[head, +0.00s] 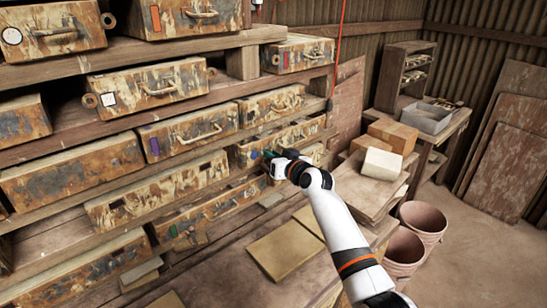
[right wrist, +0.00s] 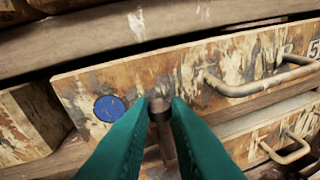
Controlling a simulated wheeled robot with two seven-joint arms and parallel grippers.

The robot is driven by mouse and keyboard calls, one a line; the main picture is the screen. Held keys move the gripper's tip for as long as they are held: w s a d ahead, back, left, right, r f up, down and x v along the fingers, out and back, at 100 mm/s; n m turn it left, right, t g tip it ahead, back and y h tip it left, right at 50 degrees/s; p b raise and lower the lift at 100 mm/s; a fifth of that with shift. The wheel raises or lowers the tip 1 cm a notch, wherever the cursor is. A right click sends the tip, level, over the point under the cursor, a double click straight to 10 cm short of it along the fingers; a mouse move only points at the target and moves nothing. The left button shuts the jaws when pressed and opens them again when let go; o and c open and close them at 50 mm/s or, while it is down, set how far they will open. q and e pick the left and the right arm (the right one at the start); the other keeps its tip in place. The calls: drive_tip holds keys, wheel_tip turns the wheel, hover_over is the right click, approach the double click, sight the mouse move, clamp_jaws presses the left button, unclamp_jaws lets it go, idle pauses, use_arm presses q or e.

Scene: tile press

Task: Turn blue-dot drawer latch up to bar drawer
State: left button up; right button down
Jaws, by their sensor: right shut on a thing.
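The blue-dot drawer (right wrist: 235,65) is a worn, rust-stained box front with a round blue dot (right wrist: 109,108) at its left end and a metal bar handle to the right. Its latch (right wrist: 167,142) is a small dark brown metal piece beside the dot, hanging roughly downward in the right wrist view. My right gripper (right wrist: 163,103) has green fingers closed on the latch's upper end, which they partly hide. In the head view my right gripper (head: 270,156) reaches the shelf's right part, and the arm hides the latch there. My left gripper is not in view.
Several similar drawers fill the wooden shelves on the left; a lower drawer's handle (right wrist: 287,148) is close below. Boards (head: 285,250) lie under my arm. Cardboard boxes (head: 393,135) and pinkish buckets (head: 424,222) stand to the right. Floor is clear at far right.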

drive_tip(key=c, duration=1.5)
unclamp_jaws()
drive_tip(key=shift+w+d, duration=0.1)
drive_tip(key=shift+d, duration=0.05)
drive_tip(key=b+v, duration=0.2)
drive_tip(key=v, duration=1)
drive_tip(key=shift+f, duration=0.1)
